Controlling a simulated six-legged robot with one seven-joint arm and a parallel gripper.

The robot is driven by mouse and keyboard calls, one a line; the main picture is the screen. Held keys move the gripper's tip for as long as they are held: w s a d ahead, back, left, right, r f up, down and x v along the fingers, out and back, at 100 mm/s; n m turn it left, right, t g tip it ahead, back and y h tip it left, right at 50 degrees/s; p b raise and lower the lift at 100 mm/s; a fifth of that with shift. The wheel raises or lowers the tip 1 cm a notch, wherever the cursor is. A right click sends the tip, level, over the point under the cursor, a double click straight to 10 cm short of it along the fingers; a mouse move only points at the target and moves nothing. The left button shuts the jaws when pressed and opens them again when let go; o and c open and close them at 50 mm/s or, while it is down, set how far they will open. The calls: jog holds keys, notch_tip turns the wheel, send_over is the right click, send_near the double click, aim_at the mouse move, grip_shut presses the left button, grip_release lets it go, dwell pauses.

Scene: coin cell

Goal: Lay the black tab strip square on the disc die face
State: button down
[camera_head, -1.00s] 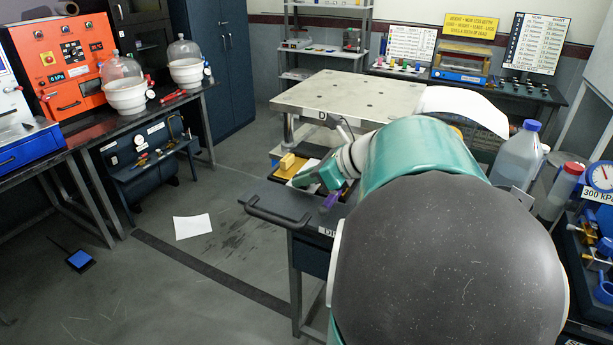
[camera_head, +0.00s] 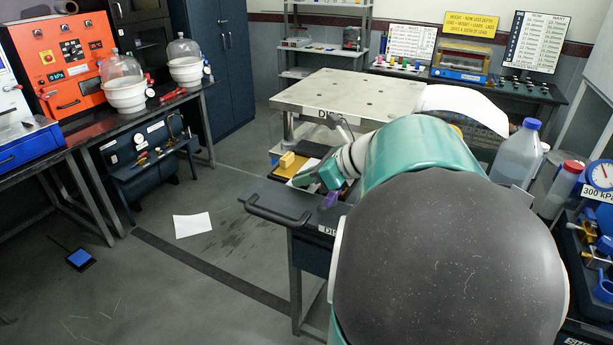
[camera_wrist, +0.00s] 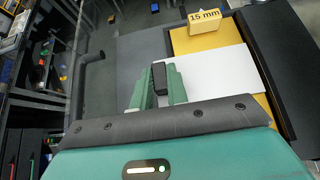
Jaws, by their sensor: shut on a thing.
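In the wrist view, my gripper (camera_wrist: 160,76) has its two green fingers closed on a small black piece (camera_wrist: 159,72), which looks like the black tab strip. Its end shows between the fingertips, and the rest is hidden by the fingers. The piece is over or near the boundary between a dark grey surface and a white sheet (camera_wrist: 215,72); its height above them cannot be told. I cannot make out the disc die face in either view.
A yellow block marked 15 mm (camera_wrist: 206,23) stands on a yellow surface (camera_wrist: 210,38) beyond the sheet; the block (camera_head: 288,161) also shows in the head view. The cart's handle (camera_head: 277,210) sticks out left. A pale perforated table (camera_head: 350,95) stands behind.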

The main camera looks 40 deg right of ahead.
jog(key=shift+f, duration=0.1)
jog(key=c, duration=1.3)
grip_release()
jog(key=shift+r, duration=3.55)
